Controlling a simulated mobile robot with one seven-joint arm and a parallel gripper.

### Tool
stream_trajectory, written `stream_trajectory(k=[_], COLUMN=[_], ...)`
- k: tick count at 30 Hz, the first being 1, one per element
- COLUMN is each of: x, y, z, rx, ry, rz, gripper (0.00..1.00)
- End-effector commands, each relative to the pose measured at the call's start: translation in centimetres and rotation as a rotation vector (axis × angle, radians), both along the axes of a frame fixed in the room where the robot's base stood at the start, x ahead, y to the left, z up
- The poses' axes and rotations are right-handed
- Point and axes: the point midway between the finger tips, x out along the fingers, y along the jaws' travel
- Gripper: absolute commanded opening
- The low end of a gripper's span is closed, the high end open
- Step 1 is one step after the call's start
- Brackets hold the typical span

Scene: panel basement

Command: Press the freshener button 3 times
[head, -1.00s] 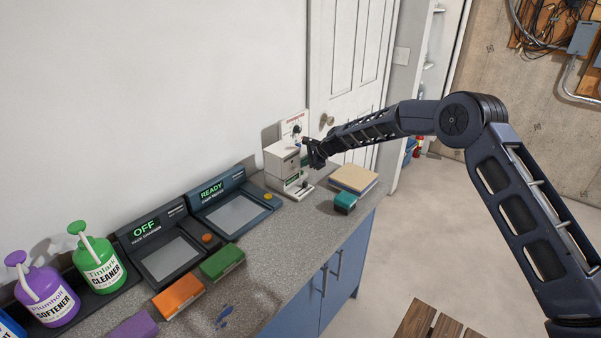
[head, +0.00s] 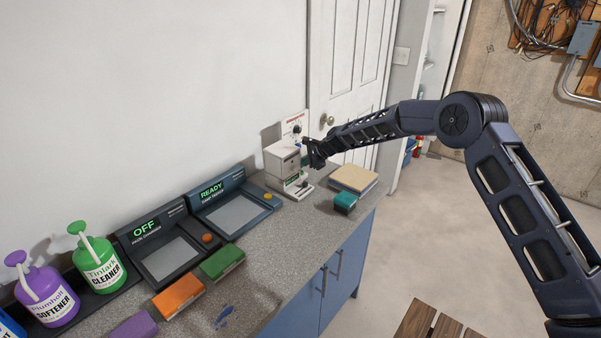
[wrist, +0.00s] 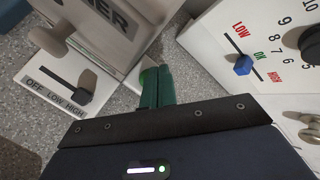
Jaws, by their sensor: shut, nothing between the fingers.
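A white box-shaped unit (head: 280,160), which appears to be the freshener, stands at the far end of the counter. In the wrist view its label (wrist: 112,15) is cut off and ends in "ER". My gripper (head: 307,154) is just right of the unit in the head view. In the wrist view my shut green fingers (wrist: 156,86) hold nothing and point down beside the unit.
A slider marked OFF, LOW, HIGH (wrist: 75,90) sits on the unit's base. A white panel (wrist: 235,40) with a dial and a blue slider stands close on the right. Two dark consoles (head: 232,205) are to the left.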

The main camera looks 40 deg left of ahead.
Motion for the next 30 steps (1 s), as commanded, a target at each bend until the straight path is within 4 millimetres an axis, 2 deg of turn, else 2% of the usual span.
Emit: stream_trajectory(k=[30], x=[-0.09], y=[0.04], z=[-0.89], rx=[0.000], ry=[0.000], rz=[0.000], gripper=[0.00])
